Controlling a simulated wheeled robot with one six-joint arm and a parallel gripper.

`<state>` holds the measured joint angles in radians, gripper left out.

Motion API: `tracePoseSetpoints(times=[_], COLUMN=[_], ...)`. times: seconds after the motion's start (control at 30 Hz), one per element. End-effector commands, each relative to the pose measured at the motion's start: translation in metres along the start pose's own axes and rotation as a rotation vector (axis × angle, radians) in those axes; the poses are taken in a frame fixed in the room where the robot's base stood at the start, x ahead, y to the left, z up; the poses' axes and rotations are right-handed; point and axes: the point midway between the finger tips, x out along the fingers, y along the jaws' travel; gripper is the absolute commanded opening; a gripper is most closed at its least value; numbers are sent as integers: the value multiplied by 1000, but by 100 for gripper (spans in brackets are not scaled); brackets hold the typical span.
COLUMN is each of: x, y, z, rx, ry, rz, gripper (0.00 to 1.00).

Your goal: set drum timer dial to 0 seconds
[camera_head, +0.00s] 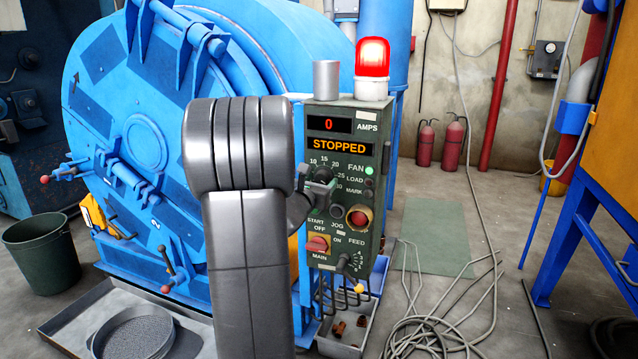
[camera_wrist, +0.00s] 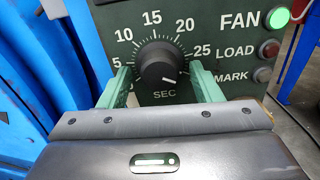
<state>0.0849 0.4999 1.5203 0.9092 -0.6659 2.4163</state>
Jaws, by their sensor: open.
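The timer dial (camera_wrist: 158,62) is a round black knob on the dark green control panel (camera_head: 370,150), marked SEC, with numbers 5 to 25 visible around it in the wrist view. Its white pointer mark faces the lower right, below the 25. The 0 mark is hidden in the wrist view, so I cannot read the exact setting. My gripper (camera_wrist: 160,72) is open, with one pale green finger on each side of the knob. I cannot tell whether either finger touches it. In the head view, my arm and gripper partly cover the dial area.
The panel display (camera_head: 339,146) reads STOPPED, and the amps display (camera_head: 330,125) reads 0. The green FAN light (camera_head: 369,170) is lit. A red jog button (camera_head: 358,218) and a main switch (camera_head: 318,244) sit below. The blue drum (camera_head: 145,130) stands to the left.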

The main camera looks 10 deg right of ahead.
Motion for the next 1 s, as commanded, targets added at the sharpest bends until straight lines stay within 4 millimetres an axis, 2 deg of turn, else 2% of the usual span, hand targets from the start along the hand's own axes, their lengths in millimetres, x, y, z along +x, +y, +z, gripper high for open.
tracePoseSetpoints(times=[0.1, 0.33, 0.67, 1.0], x=[0, 0, -1, -1], y=[0, 0, 0, -1], z=[0, 0, 0, -1], rx=[0, 0, -38, -259], ry=[0, 0, 0, -1], rz=[0, 0, 0, 1], gripper=[58, 14, 14, 14])
